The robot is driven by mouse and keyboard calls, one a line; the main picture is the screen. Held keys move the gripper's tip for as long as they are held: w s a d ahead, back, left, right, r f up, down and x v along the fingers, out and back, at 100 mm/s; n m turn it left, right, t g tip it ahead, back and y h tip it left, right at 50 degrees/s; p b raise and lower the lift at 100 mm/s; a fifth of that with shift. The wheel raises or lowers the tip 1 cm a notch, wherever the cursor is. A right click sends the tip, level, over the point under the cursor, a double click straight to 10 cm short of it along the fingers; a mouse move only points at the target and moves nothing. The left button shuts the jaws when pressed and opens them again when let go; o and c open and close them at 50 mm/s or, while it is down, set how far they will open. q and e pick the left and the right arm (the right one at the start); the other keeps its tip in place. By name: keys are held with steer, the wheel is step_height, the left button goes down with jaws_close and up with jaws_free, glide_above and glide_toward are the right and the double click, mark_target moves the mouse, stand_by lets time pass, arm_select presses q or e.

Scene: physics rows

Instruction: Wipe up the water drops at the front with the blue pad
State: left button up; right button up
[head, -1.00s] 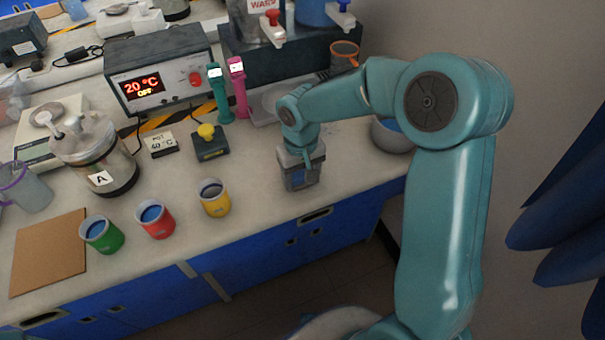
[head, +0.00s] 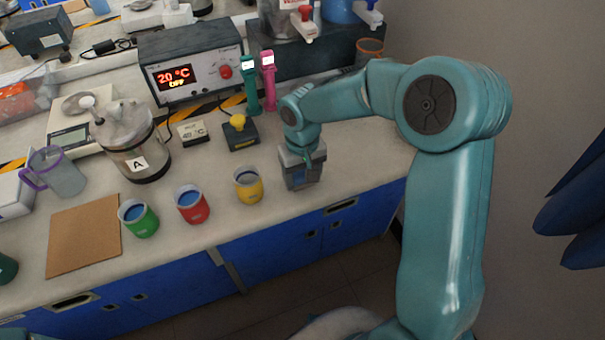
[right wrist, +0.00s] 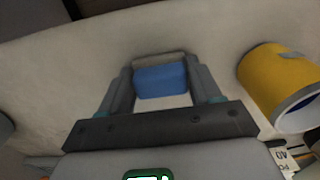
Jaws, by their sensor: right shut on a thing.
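My right gripper (head: 301,180) is low over the bench near its front edge, just right of the yellow cup (head: 249,187). It is shut on the blue pad (right wrist: 160,82), which shows between the two fingers in the right wrist view. The pad has a blue body and a greyish layer at its far side. It is at or close to the bench top; I cannot tell whether it touches. I cannot make out any water drops in either view. My left gripper is not in view.
A red cup (head: 192,204) and a green cup (head: 138,218) stand left of the yellow cup, beside a brown board (head: 84,236). Behind are a small box with a yellow knob (head: 241,133), the jar marked A (head: 132,150) and the heater unit (head: 190,70). The bench right of the gripper looks clear.

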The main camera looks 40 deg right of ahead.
steer(key=shift+r, duration=0.25)
steer(key=shift+w+d+r+p, duration=0.15)
steer(key=shift+r+p, duration=0.3)
steer(key=shift+r, duration=0.55)
steer(key=shift+s+r+p, duration=0.2)
steer(key=shift+r+p, duration=0.1)
steer(key=shift+p, duration=0.05)
steer(key=shift+w+r+p, duration=0.1)
steer(key=shift+r+p, duration=0.5)
steer(key=shift+r, duration=0.15)
steer(key=shift+d+r+p, duration=0.1)
steer(key=shift+r+p, duration=0.45)
steer(key=shift+r, duration=0.15)
steer(key=shift+r+p, duration=0.8)
steer(key=shift+r, duration=0.3)
